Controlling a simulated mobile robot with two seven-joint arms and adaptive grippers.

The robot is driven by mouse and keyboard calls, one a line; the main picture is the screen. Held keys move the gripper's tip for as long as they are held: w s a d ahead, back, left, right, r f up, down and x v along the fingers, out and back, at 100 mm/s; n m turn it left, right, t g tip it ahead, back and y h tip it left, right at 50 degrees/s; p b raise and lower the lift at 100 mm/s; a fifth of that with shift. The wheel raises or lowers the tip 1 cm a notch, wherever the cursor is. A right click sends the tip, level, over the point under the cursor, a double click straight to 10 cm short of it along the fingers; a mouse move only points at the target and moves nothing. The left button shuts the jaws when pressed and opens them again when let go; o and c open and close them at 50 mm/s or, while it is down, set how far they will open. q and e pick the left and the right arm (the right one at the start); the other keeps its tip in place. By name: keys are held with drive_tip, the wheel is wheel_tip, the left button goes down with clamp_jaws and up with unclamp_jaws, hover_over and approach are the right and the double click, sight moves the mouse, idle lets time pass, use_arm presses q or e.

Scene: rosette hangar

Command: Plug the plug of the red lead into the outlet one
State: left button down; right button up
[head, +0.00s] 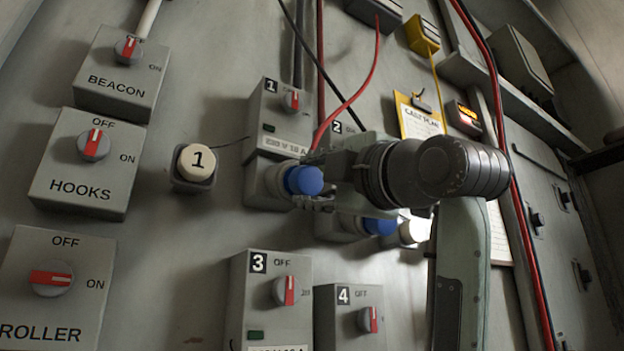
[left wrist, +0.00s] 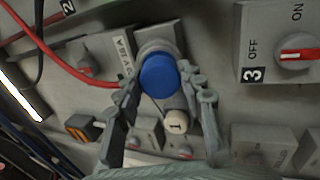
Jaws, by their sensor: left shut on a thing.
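Outlet one (head: 262,186) is the grey socket box under switch box 1 (head: 269,112). The plug of the red lead appears as a round blue body (head: 303,180) at the outlet's pale collar; it also shows in the left wrist view (left wrist: 158,75). It looks in line with the outlet, but I cannot tell how deep it sits. My left gripper (head: 306,190) is shut on the blue plug, one finger on each side (left wrist: 162,82). My right gripper is not in view.
A white cap marked 1 (head: 197,161) sits left of the outlet. Outlet two, at lower right, has another blue piece (head: 380,226) and a white round piece (head: 415,231). Switch boxes 3 (head: 270,300) and 4 (head: 350,315) stand below. Bare panel lies below the cap.

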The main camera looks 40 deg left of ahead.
use_arm(q)
drive_tip(key=shift+w+a+r, duration=0.1)
drive_tip(key=shift+a+r, duration=0.05)
drive_tip(key=shift+a, duration=0.2)
idle(0.3)
drive_tip(key=c, duration=0.9)
unclamp_jaws()
drive_tip(key=v, duration=1.2)
